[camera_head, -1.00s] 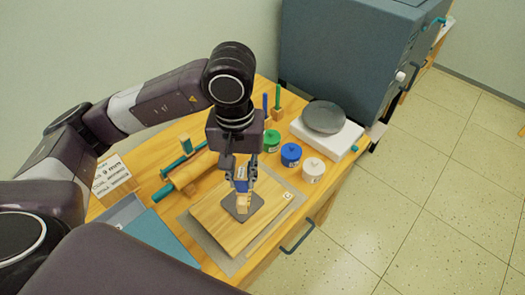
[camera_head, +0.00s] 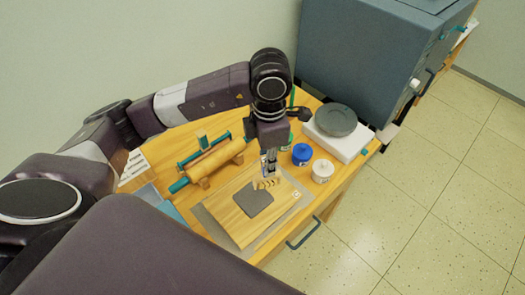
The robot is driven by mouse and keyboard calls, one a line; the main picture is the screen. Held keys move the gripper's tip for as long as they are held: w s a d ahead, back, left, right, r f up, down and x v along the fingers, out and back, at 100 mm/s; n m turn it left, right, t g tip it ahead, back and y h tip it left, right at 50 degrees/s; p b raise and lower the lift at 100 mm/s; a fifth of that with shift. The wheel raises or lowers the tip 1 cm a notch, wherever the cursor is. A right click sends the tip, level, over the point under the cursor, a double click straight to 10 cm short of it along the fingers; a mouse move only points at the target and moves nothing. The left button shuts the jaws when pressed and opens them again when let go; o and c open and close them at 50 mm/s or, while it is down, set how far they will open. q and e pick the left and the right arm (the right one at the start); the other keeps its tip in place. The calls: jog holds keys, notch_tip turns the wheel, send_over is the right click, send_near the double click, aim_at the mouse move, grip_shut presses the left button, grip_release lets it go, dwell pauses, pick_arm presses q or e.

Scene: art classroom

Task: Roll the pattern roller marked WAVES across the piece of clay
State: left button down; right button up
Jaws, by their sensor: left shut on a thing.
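The piece of clay (camera_head: 254,202) is a flat dark grey slab on a wooden board (camera_head: 236,218). My left gripper (camera_head: 269,172) points down at the clay's far right edge. It is shut on a small tan ridged piece, which I take for the pattern roller (camera_head: 266,184). The roller is low over the board beside the clay; I cannot tell whether it touches either. Its marking is not readable here. No wave pattern can be made out on the clay. My right gripper is not in view.
A rolling pin (camera_head: 217,162) with teal handles lies left of the board. A blue jar (camera_head: 302,155), a white jar (camera_head: 322,172) and a grey turntable (camera_head: 336,120) stand to the right. A large grey-blue cabinet (camera_head: 355,50) is behind. A handle (camera_head: 303,232) sticks out in front.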

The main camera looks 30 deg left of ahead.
pick_arm(q)
jog(key=n, duration=0.2)
jog(key=n+p, duration=0.1)
jog(key=n, duration=0.1)
jog(key=w+n, duration=0.1)
jog(key=n, duration=0.1)
jog(key=shift+a+f, duration=0.15)
jog(key=shift+a, duration=0.1)
notch_tip(320, 180, down, 9)
jog(key=w+a+n+b, duration=0.1)
jog(key=w+a+n, duration=0.1)
jog(key=n, duration=1.5)
jog(key=shift+a+f, duration=0.15)
jog(key=shift+a, duration=0.1)
jog(key=shift+f+b, duration=0.4)
jog(key=shift+f, duration=0.2)
